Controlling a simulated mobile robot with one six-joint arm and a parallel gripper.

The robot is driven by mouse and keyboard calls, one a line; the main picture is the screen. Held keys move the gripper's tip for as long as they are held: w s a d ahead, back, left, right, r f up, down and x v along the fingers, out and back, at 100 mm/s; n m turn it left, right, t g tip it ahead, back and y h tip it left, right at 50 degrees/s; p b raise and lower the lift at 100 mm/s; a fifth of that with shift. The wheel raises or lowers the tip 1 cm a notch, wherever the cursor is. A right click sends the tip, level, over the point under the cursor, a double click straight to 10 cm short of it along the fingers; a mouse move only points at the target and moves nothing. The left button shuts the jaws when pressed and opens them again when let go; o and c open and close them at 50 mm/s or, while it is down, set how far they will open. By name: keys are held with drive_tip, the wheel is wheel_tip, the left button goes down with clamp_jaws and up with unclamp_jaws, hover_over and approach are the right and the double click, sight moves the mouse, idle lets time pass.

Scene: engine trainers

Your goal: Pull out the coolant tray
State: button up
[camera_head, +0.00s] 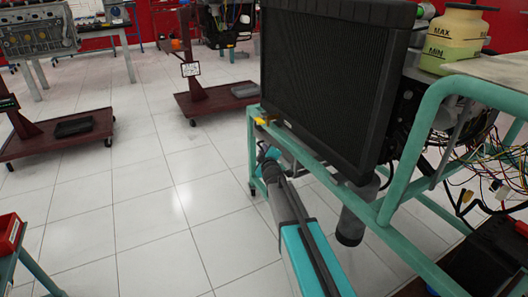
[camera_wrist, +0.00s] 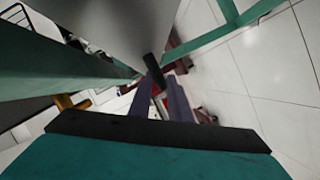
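A dark tray-like shape (camera_head: 485,262) lies low at the right edge of the head view, under the engine stand. I cannot tell for sure whether it is the coolant tray. My arm reaches forward beside the green frame (camera_head: 330,172) of that stand, below the radiator. My gripper (camera_head: 268,156) is at its far end, partly hidden by the frame. In the wrist view, my gripper (camera_wrist: 165,85) shows as dark parts past a black bar. Its opening is unclear, and I see no tray between the fingers.
The black radiator (camera_head: 332,75) stands above the frame. A coolant bottle (camera_head: 457,35) and loose wires (camera_head: 490,160) are at right. Dark red carts with a black tray (camera_head: 73,127) and another tray (camera_head: 245,90) stand behind.

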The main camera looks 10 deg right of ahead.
drive_tip(key=shift+w+f, duration=0.1)
drive_tip(key=shift+w, duration=0.25)
drive_tip(key=shift+c, duration=0.4)
clamp_jaws()
drive_tip(key=shift+d+f+b, duration=0.15)
drive_tip(key=shift+f+b, duration=0.05)
drive_tip(key=shift+b, duration=0.35)
